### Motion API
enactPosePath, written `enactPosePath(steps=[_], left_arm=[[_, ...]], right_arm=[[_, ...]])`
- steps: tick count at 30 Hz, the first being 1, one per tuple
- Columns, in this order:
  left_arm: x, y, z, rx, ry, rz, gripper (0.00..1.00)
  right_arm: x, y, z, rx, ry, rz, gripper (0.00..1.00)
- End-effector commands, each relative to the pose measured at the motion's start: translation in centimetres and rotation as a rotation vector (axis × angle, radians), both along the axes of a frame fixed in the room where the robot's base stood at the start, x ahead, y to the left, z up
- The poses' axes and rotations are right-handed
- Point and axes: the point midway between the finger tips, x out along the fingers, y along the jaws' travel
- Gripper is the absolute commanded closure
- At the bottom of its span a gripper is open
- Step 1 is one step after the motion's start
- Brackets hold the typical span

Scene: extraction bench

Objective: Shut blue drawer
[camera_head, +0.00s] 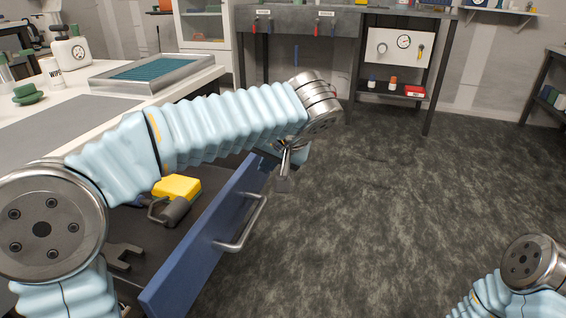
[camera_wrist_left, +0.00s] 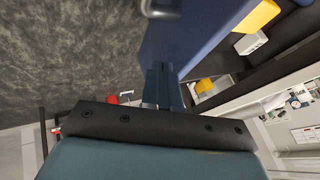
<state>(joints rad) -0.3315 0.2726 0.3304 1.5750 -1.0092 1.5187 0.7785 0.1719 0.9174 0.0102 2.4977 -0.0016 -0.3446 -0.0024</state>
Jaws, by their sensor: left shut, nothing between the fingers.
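The blue drawer (camera_head: 190,265) stands open below the white bench, with its blue front and metal bar handle (camera_head: 246,232) facing the floor area on the right. In the left wrist view the blue front (camera_wrist_left: 200,32) runs up from the fingers, and the handle (camera_wrist_left: 161,8) shows at the top edge. My left gripper (camera_head: 283,184) is shut and empty at the far end of the drawer front, close to its outer side. Its fingers also show in the left wrist view (camera_wrist_left: 160,84). I cannot tell whether they touch the front. My right gripper is out of view.
The drawer holds a yellow box (camera_head: 177,188), a grey tool (camera_head: 172,209) and a wrench (camera_head: 122,256). My left arm hides part of the drawer and bench. A metal tray (camera_head: 118,85) sits on the bench (camera_head: 30,155). The dark floor (camera_head: 400,210) to the right is clear.

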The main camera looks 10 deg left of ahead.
Motion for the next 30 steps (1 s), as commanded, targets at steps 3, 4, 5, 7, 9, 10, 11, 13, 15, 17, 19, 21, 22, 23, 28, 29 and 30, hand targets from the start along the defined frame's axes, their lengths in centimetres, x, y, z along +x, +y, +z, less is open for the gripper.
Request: enactPosePath(steps=[3,4,5,7,9,10,11,13,15,17,19,21,22,23,28,29,30], left_arm=[[0.1,1.2,-0.1,-0.001,0.0,0.0,1.0],[0.1,1.3,0.0,-0.001,0.0,0.0,1.0],[0.1,1.5,0.0,-0.001,0.0,0.0,1.0],[0.1,1.7,0.0,0.0,0.001,-0.001,1.0],[0.1,1.7,0.0,0.0,0.001,-0.001,1.0],[0.1,1.7,0.0,0.0,0.001,-0.001,1.0],[0.1,1.7,0.0,0.0,0.001,-0.001,1.0],[0.1,1.7,0.0,0.0,0.001,-0.001,1.0],[0.1,1.7,0.0,0.0,0.001,-0.001,1.0],[0.1,1.7,0.0,0.0,0.001,-0.001,1.0],[0.1,1.9,0.0,0.0,0.0,0.0,1.0],[0.1,2.2,0.0,0.0,0.0,0.001,1.0],[0.2,2.4,0.0,-0.001,0.0,0.001,1.0],[0.2,2.7,0.0,0.0,0.0,0.002,1.0],[0.3,5.2,0.0,0.0,0.0,0.005,1.0],[0.4,5.9,0.0,-0.001,0.0,0.004,1.0],[0.5,6.8,0.0,0.0,0.001,0.005,1.0]], right_arm=[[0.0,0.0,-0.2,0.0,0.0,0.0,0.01],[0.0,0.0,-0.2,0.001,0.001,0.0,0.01],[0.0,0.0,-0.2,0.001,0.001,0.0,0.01],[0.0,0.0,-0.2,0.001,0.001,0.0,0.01],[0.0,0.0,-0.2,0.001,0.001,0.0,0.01],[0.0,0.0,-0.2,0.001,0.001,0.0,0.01],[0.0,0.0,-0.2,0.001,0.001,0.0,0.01],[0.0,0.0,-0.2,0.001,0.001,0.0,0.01],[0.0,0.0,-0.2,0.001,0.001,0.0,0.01],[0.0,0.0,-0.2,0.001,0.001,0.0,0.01],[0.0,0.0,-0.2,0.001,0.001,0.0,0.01],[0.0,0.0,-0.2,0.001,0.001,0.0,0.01],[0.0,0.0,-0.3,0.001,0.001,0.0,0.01],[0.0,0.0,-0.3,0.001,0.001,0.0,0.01],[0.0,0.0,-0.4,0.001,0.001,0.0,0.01],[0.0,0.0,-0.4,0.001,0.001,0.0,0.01],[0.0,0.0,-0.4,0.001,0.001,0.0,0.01]])
